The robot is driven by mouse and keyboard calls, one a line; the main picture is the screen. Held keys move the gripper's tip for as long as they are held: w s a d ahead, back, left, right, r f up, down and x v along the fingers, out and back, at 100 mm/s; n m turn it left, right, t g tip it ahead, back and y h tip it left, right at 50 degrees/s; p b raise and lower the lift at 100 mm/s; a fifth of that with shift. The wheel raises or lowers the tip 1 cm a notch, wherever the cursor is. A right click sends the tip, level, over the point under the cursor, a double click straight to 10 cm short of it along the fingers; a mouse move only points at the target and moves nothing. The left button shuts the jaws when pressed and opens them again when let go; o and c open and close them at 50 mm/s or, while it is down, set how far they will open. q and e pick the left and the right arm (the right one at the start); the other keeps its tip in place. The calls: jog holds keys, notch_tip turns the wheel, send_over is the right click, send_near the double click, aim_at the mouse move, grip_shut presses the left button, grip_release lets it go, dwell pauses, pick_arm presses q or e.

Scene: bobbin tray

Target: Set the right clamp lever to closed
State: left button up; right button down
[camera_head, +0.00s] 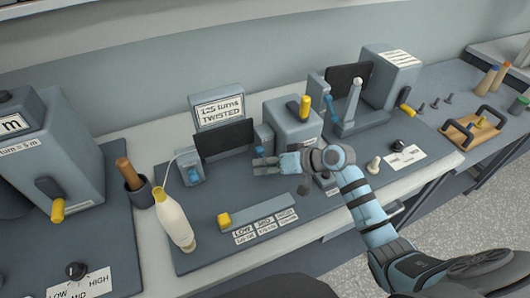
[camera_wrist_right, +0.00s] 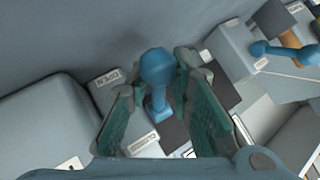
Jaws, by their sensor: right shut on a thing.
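The right clamp lever (camera_wrist_right: 157,68) is blue with a rounded knob and stands between the fingers of my right gripper (camera_wrist_right: 163,112). An OPEN label (camera_wrist_right: 107,77) and a CLOSED label (camera_wrist_right: 140,143) lie on the clamp's left side in the wrist view. I cannot tell exactly which label the lever stands at. In the head view my right gripper (camera_head: 262,165) is at the clamp beside the dark panel, shut on the lever, whose body is mostly hidden there. The left clamp's blue lever (camera_head: 193,175) shows at the panel's other end. My left gripper is out of view.
A yellow-ended slider (camera_head: 224,219) lies in front. A grey box with a yellow lever (camera_head: 305,107) stands close behind my gripper. A wooden tray (camera_head: 462,139) is at right.

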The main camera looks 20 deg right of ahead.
jog(key=r+g+p, duration=0.1)
jog(key=p, duration=0.2)
jog(key=shift+s+r+m+g+h+p, duration=0.1)
jog(key=shift+r+m+g+h+p, duration=0.2)
jog(key=shift+m+g, duration=0.1)
pick_arm(q)
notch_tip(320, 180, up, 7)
jog(key=p, duration=0.1)
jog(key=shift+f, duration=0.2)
pick_arm(e)
jog(key=shift+g, duration=0.6)
